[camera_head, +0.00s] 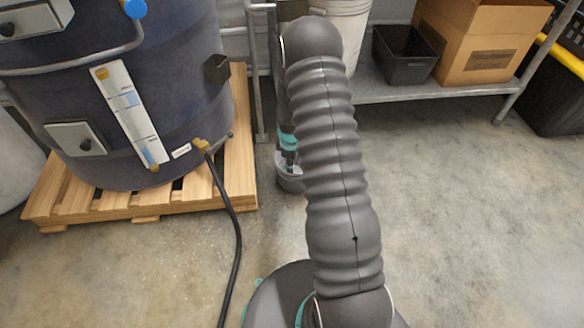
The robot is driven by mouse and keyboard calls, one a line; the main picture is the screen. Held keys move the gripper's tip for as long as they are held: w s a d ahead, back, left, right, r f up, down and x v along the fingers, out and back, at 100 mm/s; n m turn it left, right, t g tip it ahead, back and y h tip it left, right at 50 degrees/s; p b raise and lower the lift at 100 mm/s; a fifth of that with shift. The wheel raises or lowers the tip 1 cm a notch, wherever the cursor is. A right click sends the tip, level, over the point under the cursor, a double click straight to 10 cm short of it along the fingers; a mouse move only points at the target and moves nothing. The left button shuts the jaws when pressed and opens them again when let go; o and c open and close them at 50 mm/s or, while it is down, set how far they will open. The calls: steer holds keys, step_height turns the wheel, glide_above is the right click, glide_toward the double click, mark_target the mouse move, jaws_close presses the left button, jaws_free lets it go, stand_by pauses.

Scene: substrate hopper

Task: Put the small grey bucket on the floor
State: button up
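A small grey bucket (289,184) shows just left of my arm, in front of the shelf and right of the pallet. My arm hides its right side. My gripper (290,163), dark with teal parts, points down at the bucket, with its lower end at or inside the bucket's rim. My arm partly covers the gripper, and the fingertips are too small and hidden to tell whether they are open or shut on the bucket. I cannot tell whether the bucket's base touches the concrete floor (460,220) or hangs a little above it.
A large dark tank (185,80) stands on a wooden pallet (240,150) at the left, with a black hose (236,235) running across the floor. A metal shelf (440,91) holds a white bucket (352,20), dark bin (402,68) and cardboard box (475,50). The right floor is clear.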

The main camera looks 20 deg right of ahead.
steer(key=s+a+r+m+t, duration=0.1)
steer(key=s+a+r+m, duration=0.15)
steer(key=r, duration=0.75)
steer(key=s+a+r+m, duration=0.1)
steer(key=s+a+r, duration=0.15)
steer(key=r, duration=0.65)
steer(key=s+a+r+m+t, duration=0.1)
steer(key=s+a+r, duration=0.15)
steer(key=r, duration=0.75)
steer(key=s+a+r+m+t, duration=0.1)
steer(key=s+a+r+m, duration=0.1)
steer(key=s+r, duration=0.2)
steer(key=s+a+r+m, duration=0.1)
steer(key=s+r, duration=0.3)
steer(key=s, duration=0.7)
steer(key=s+a+r+m+t, duration=0.1)
steer(key=s+a+r+m, duration=0.1)
steer(key=s, duration=0.6)
step_height(320, 180, up, 3)
steer(key=shift+a+f+m+t+y, duration=0.1)
steer(key=shift+a+m+t+y, duration=0.25)
steer(key=shift+a, duration=0.3)
